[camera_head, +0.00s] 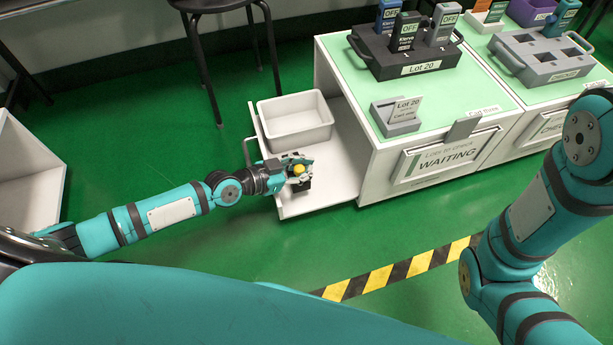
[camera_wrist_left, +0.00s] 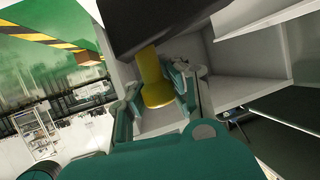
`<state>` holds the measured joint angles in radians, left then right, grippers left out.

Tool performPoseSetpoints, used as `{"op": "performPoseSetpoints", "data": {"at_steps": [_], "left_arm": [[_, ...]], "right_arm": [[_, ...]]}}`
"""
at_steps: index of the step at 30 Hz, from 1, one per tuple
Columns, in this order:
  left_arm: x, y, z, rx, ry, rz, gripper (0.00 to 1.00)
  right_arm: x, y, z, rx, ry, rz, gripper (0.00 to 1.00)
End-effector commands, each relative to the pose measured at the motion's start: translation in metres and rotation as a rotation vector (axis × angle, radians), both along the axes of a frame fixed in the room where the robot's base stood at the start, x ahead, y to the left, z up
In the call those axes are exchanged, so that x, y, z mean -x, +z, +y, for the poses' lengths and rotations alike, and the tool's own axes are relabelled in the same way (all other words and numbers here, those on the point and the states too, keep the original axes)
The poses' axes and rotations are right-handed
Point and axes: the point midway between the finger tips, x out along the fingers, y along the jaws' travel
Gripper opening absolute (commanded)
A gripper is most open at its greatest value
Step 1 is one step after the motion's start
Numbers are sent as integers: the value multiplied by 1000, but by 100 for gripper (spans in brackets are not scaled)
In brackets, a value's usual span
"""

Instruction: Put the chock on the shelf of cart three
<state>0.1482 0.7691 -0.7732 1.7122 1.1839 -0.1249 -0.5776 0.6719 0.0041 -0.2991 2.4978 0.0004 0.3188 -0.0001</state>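The chock (camera_head: 302,186) looks like a dark block with a yellow knob; its dark body fills the top of the left wrist view (camera_wrist_left: 160,22). My left gripper (camera_head: 299,169) has its fingers on either side of the yellow knob, shut on it. In the left wrist view the knob shows between the fingers (camera_wrist_left: 156,88). The chock is at the front part of a white low shelf (camera_head: 335,185); I cannot tell if it touches the shelf. No cart number is readable. My right gripper is out of view; only the right arm shows.
A white bin (camera_head: 295,120) stands on the back of the shelf. A white cabinet marked WAITING (camera_head: 440,158) rises right beside it, with a dark tester rack (camera_head: 405,58) and card holder (camera_head: 396,117) on top. A stool (camera_head: 225,8) stands behind. Green floor lies in front.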

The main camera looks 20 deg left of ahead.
Motion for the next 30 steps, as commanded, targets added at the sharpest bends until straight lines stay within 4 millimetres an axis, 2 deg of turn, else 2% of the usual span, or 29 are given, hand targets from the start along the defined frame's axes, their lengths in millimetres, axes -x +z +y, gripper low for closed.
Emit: {"op": "performPoseSetpoints", "data": {"at_steps": [1, 7, 12, 20, 24, 30], "left_arm": [[-1, -9, 0, 1, 0, -3, 0], [-1, -24, 0, 1, 1, -3, 0], [-1, -47, 0, 1, 0, -4, 0], [-1, -45, 0, 1, 1, -5, 0], [-1, -50, 0, 0, 1, -4, 0], [-1, -49, 0, 0, 0, -2, 26]], "right_arm": [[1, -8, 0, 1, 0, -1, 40], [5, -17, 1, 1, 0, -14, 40], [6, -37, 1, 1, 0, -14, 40], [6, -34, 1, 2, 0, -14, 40], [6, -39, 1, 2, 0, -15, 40], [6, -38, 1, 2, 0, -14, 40]]}}
